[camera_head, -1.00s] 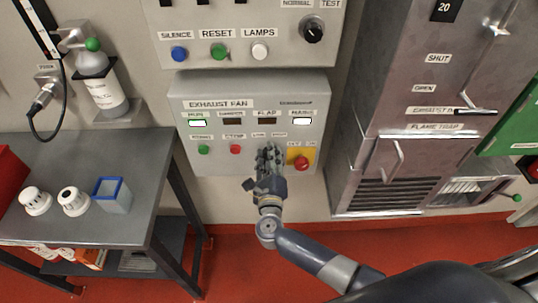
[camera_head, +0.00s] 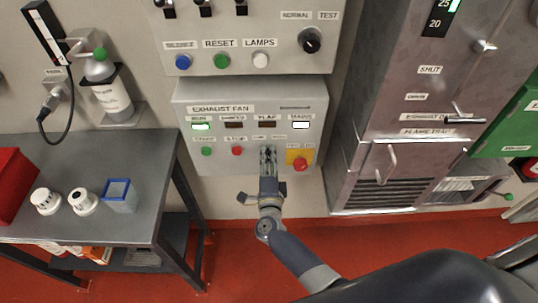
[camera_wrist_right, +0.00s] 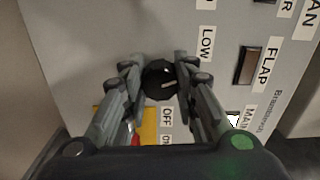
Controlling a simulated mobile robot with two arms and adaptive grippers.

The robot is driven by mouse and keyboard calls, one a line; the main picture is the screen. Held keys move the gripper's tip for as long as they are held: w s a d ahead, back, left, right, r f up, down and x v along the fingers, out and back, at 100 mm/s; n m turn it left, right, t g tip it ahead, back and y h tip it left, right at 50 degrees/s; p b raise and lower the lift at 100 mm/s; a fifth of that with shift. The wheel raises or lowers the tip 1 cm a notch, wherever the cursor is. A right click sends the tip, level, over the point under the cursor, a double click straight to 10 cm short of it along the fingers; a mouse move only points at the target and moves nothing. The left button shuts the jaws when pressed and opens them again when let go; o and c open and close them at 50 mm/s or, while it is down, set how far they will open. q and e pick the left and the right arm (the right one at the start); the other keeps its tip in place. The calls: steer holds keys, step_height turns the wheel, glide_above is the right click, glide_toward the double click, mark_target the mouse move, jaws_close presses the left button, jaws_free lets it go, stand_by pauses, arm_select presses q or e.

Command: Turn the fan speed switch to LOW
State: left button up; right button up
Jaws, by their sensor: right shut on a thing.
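The fan speed switch (camera_wrist_right: 160,82) is a small black round knob with a pale pointer line, on the grey exhaust fan panel (camera_head: 183,110). The LOW label (camera_wrist_right: 206,45) and the OFF label (camera_wrist_right: 167,117) are beside it in the right wrist view. My right gripper (camera_wrist_right: 159,84) has its fingers on both sides of the knob and is shut on it; in the head view (camera_head: 268,156) it hides the knob. The pointer line slants toward the right in the wrist view; which label it marks I cannot tell. My left gripper is not in view.
A red knob on a yellow plate (camera_head: 307,155) is just right of my right gripper. Green (camera_head: 206,151) and red (camera_head: 237,150) buttons are to its left. A grey table (camera_head: 110,150) stands at left, and a metal cabinet (camera_head: 385,100) at right.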

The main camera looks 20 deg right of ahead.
steer(key=shift+n, duration=0.6)
steer(key=o, duration=1)
steer(key=shift+s+a, duration=0.1)
